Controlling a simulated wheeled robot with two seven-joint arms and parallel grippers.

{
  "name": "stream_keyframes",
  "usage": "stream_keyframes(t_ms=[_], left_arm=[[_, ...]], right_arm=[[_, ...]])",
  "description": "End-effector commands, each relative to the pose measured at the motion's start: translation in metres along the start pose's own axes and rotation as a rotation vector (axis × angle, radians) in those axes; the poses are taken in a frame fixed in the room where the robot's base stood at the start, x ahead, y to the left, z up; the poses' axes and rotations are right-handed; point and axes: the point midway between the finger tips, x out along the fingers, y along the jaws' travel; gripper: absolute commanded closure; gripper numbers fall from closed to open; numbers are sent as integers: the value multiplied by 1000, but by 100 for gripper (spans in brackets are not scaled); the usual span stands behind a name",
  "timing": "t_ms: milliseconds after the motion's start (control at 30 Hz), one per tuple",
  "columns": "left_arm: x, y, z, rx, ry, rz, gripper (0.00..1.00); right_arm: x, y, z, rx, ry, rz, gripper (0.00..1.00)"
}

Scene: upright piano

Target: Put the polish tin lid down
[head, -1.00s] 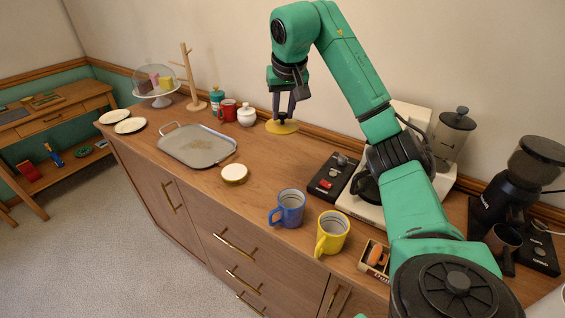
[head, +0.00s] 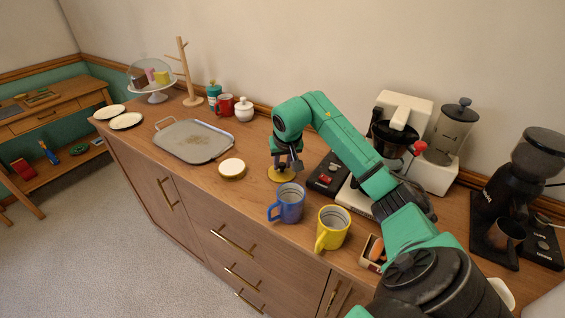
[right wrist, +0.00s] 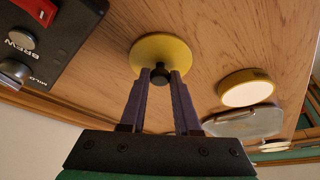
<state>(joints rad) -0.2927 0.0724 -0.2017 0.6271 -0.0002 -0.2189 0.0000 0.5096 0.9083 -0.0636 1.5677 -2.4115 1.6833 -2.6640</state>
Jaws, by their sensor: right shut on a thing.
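In the right wrist view the lid (right wrist: 150,50) lies flat and level beyond my fingertips. My right gripper (head: 284,166) points down with its two fingers (right wrist: 160,76) closed on the knob. I cannot tell for sure whether the lid touches the wood. The open polish tin (head: 232,170), round and yellow with a pale top, stands left of the lid. My left gripper is not in view.
A blue mug (head: 289,204) stands close in front of the lid, with a yellow mug (head: 332,230) beyond it. A grey tray (head: 193,140) lies to the left. Bare wood (head: 258,140) shows behind the lid.

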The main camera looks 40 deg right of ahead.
Motion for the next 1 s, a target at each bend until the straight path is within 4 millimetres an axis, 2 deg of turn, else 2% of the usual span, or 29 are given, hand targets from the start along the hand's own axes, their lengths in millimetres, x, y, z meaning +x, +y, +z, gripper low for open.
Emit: stream_keyframes(t_ms=[167,200,233,267,567,667,767,1000], left_arm=[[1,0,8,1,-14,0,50],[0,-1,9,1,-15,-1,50],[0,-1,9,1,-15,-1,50],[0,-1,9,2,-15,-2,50],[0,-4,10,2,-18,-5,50],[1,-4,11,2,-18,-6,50],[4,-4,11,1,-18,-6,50],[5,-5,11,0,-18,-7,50]], right_arm=[[0,0,0,0,1,0,100],[0,0,0,0,0,0,54],[0,0,0,0,0,0,43],[0,0,0,-1,0,0,40],[-2,0,-1,-1,1,0,40],[-11,0,-2,-2,3,0,40],[-32,1,-1,-2,6,3,40],[-98,0,-2,-1,6,1,40]])
